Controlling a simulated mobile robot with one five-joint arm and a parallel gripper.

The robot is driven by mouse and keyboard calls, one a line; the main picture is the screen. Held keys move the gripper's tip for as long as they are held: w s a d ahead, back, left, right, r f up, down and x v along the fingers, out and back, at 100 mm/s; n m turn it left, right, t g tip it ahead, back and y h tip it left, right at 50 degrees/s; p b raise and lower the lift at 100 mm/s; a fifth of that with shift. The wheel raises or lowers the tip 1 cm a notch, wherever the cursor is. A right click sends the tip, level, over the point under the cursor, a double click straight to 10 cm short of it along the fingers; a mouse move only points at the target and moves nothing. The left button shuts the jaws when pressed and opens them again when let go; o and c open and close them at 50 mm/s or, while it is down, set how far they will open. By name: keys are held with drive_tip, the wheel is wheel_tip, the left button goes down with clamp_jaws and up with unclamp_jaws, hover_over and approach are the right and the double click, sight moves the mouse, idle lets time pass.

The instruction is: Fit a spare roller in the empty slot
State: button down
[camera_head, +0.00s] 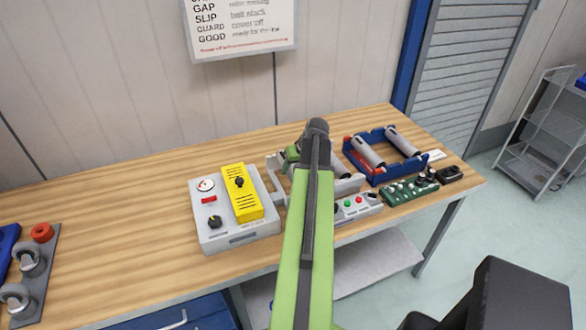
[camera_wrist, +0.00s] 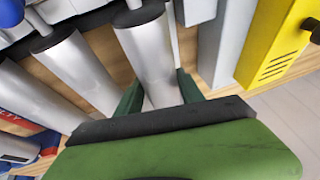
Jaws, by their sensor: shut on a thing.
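My gripper (camera_wrist: 160,92) is shut on a silver roller (camera_wrist: 148,55), with a dark green finger on each side of it. In the wrist view this roller lies alongside other silver rollers (camera_wrist: 80,70), near a pale grey frame wall. I cannot tell whether its ends are seated. In the head view the grey roller frame (camera_head: 348,186) stands mid-bench, largely hidden behind my green arm. Two spare rollers (camera_head: 367,152) (camera_head: 402,141) lie in a blue tray (camera_head: 377,179) to its right.
A grey control box (camera_head: 238,238) with a yellow cover (camera_head: 242,198) stands left of the frame. A button box (camera_head: 357,207) and a green circuit board (camera_head: 408,190) sit along the front right.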

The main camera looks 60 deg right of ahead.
idle(0.5)
drive_tip(key=shift+f+b, duration=0.9)
drive_tip(key=shift+b, duration=0.05)
drive_tip(key=shift+f, duration=0.25)
drive_tip(key=c, duration=0.7)
unclamp_jaws()
drive_tip(key=shift+a, duration=0.1)
drive_tip(key=shift+o, duration=0.2)
drive_tip(key=shift+r, duration=0.15)
drive_tip(key=p+v, duration=1.5)
drive_tip(key=v, duration=0.2)
drive_tip(key=shift+s+r, duration=0.1)
drive_tip(key=shift+r, duration=0.05)
